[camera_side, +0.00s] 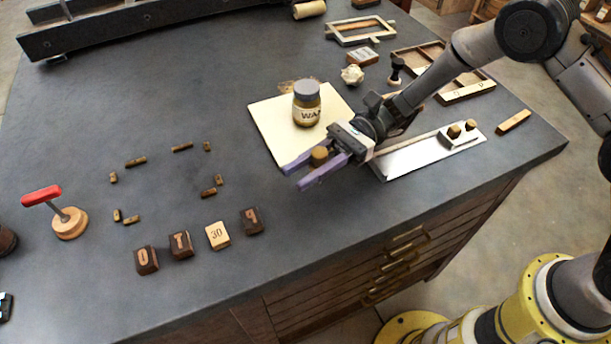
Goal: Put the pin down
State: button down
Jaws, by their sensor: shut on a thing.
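My gripper (320,163) reaches in from the right, low over the dark table near its front edge. Its two purple fingers are shut on a small round-topped, brown-gold piece, the pin (319,155). Only the pin's top shows; its lower part is hidden by the fingers. I cannot tell whether its lower end touches the surface. The pin is just below the front corner of a cream sheet (274,126).
A labelled jar (306,106) stands on the sheet, close behind my gripper. Several number blocks (217,235) stand at the front left, with small brown pieces (183,147) behind them. A red-handled tool (66,218) stands far left. The table (283,207) is clear just in front of my gripper.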

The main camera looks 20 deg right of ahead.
jog(key=shift+f, duration=1.1)
jog(key=shift+f, duration=0.1)
jog(key=c, duration=0.6)
grip_release()
jog(key=shift+d, duration=0.15)
jog(key=v, duration=1.1)
jog(key=shift+w+d, duration=0.1)
jog(key=shift+d, duration=0.3)
